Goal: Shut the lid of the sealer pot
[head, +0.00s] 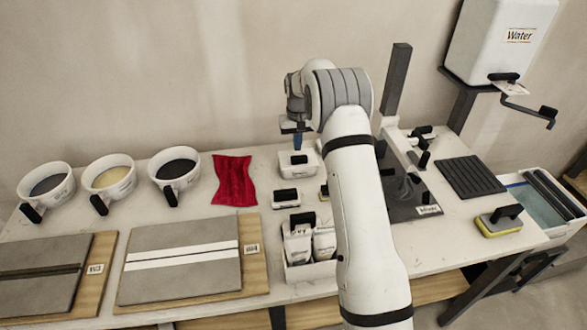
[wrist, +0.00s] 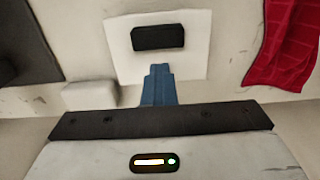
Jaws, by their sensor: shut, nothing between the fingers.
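A white box-shaped pot (head: 291,171) stands near the back of the bench, with a black part on its top; I take it for the sealer pot. In the wrist view its white top (wrist: 121,62) shows from above with the black block. I cannot tell from these views whether its lid is open. My gripper (head: 297,147) points down just above the pot. Its blue fingers (wrist: 158,72) are together and empty, overlapping the edge of the white top in the wrist view. I cannot tell whether they touch it.
A red cloth (head: 235,180) lies left of the pot. A smaller white block with a black top (head: 286,198) and a box of packets (head: 310,262) stand in front. A small white block (wrist: 90,95) lies beside the pot. Several white bowls (head: 108,175) stand at left.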

